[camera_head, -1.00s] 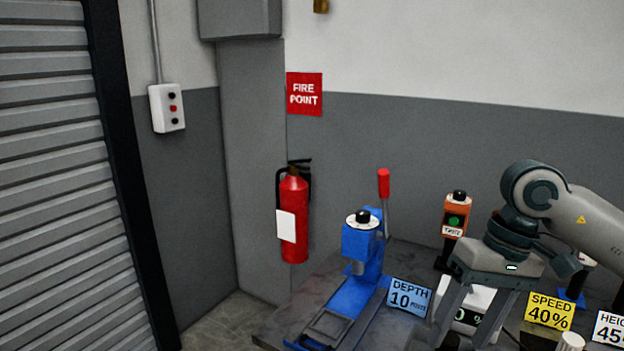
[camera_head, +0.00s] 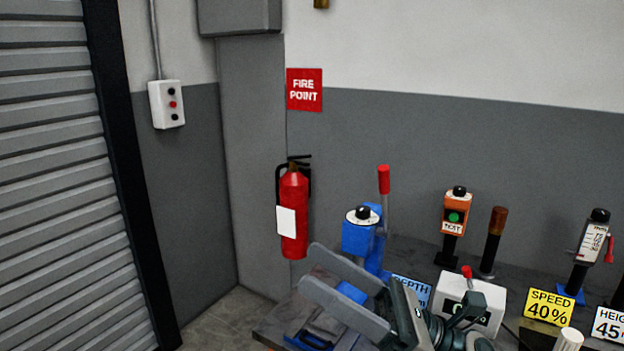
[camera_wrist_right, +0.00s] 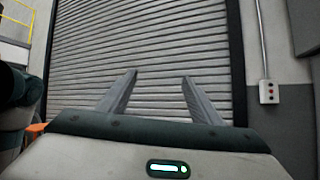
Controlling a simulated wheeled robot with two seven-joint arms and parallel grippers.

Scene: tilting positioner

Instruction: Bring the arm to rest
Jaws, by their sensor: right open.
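My right gripper (camera_head: 337,292) is in the lower middle of the head view, its two grey fingers apart and empty, pointing left. It is in front of a blue press (camera_head: 359,236) with a black knob and a red-tipped lever, and hides part of its base. The right wrist view shows the same open fingers (camera_wrist_right: 157,95) with nothing between them, facing the grey roller shutter (camera_wrist_right: 160,45). My left gripper is not in the head view.
The bench holds an orange box with a green button (camera_head: 454,215), a white box (camera_head: 483,303), a dark post (camera_head: 493,242) and a gauge stand (camera_head: 590,250). Yellow SPEED (camera_head: 549,308) and white HEIGHT signs stand at right. A fire extinguisher (camera_head: 293,212) hangs on the wall.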

